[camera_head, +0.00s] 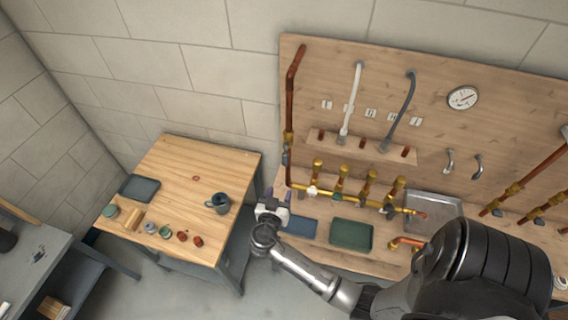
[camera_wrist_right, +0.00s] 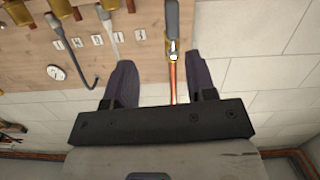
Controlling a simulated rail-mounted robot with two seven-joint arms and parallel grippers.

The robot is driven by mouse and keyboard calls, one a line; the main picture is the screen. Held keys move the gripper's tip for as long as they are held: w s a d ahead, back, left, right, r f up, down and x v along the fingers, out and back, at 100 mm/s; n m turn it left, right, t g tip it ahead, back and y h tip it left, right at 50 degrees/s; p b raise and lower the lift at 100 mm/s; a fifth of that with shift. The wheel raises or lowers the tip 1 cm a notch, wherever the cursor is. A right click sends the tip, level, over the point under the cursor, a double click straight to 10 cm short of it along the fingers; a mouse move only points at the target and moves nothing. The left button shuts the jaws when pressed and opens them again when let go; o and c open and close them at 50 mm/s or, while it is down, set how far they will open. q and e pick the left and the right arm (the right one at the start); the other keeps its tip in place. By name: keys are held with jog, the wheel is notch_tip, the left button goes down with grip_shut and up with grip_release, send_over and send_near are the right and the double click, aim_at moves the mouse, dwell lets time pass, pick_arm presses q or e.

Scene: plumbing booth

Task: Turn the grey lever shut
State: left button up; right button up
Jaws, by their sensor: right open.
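A grey lever (camera_wrist_right: 172,18) shows at the top of the right wrist view, in line with the copper pipe behind it. In the head view, a small blue-grey lever (camera_head: 286,157) sits on the upright copper pipe at the left edge of the wooden board. My right gripper (camera_head: 276,194) is in front of the lower end of that pipe, below this lever. In its wrist view the two dark fingers (camera_wrist_right: 159,64) are spread, with the pipe showing between them and the lever beyond their tips. Nothing is held. My left gripper is not in view.
A brass pipe manifold (camera_head: 340,196) runs to the right of my right gripper. A blue tray (camera_head: 300,226) and a green tray (camera_head: 351,235) lie on the bench below. A wooden table (camera_head: 187,185) with a mug (camera_head: 218,203) stands to the left.

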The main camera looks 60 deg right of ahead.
aim_at(285, 160)
jog(key=shift+m+h, duration=0.5)
jog(key=shift+h, duration=0.3)
jog(key=p+x, duration=0.1)
jog(key=x, duration=0.3)
jog(key=w+p+x, duration=0.1)
jog(key=x, duration=0.3)
jog(key=w+p+x, duration=0.1)
jog(key=x, duration=0.4)
jog(key=shift+a+r+p, duration=0.25)
jog(key=shift+r+p, duration=0.05)
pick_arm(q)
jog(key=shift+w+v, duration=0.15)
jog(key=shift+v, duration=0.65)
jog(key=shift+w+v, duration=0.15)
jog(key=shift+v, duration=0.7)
pick_arm(e)
jog(key=shift+x, duration=0.85)
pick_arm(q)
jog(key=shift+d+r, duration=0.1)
pick_arm(e)
jog(key=shift+f, duration=0.15)
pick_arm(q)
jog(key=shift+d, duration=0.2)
pick_arm(e)
grip_shut()
